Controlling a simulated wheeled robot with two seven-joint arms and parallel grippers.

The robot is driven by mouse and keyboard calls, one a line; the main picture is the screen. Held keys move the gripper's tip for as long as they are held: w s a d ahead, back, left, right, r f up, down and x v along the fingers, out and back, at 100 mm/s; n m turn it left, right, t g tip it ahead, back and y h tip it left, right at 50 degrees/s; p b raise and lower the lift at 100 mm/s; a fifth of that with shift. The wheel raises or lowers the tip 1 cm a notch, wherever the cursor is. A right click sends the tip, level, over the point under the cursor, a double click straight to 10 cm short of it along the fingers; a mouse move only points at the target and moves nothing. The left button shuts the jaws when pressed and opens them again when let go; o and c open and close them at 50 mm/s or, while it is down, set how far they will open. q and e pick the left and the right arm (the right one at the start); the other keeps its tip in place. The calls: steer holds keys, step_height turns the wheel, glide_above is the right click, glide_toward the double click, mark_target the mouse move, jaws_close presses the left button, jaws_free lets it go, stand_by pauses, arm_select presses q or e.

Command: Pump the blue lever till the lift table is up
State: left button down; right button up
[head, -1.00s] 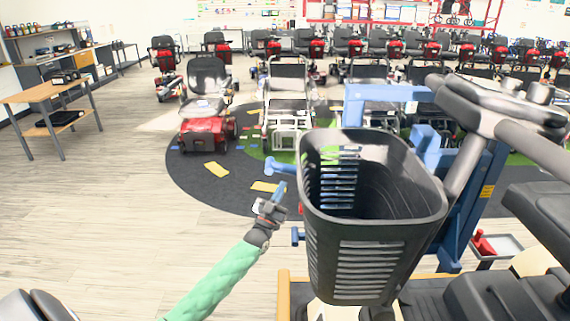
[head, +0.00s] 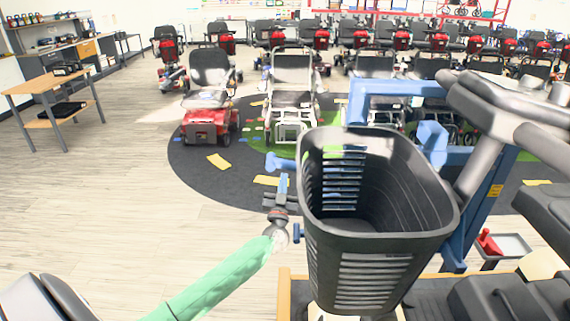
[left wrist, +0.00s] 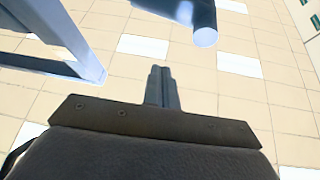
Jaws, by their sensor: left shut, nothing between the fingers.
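A blue lever (head: 277,162) with a rounded end sticks out to the left behind the black basket, its inner part hidden. A blue bar with a round end (left wrist: 204,30), which looks like the lever, shows at the top of the left wrist view. My left gripper (head: 283,184) points up just below the lever; whether it touches cannot be told. In the left wrist view its fingers (left wrist: 161,86) are shut and empty, with a visible gap in the picture to the bar. The blue lift frame (head: 480,205) stands behind the basket. The lift table's top is not clear. My right gripper is not in view.
The black scooter basket (head: 380,245) stands close right of my left gripper. A small blue peg (head: 297,233) sticks out below the lever. Handlebars (head: 490,100) fill the upper right. The floor to the left is open, with a wooden table (head: 40,90) beyond.

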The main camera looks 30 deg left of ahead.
arm_select(q)
steer(key=shift+m, duration=0.5)
step_height(320, 180, up, 5)
steer(key=p, duration=0.2)
glide_above(285, 164)
steer(key=d, duration=0.1)
steer(key=shift+s+a+f, duration=0.15)
steer(key=shift+s+f, duration=0.05)
steer(key=shift+f, duration=0.8)
steer(key=shift+s+a+f, duration=0.1)
steer(key=shift+s+f, duration=0.1)
steer(key=shift+f, duration=0.75)
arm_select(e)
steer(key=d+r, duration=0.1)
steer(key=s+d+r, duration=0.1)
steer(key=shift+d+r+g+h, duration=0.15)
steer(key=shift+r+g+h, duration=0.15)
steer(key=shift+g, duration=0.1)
arm_select(q)
steer(key=shift+f, duration=0.1)
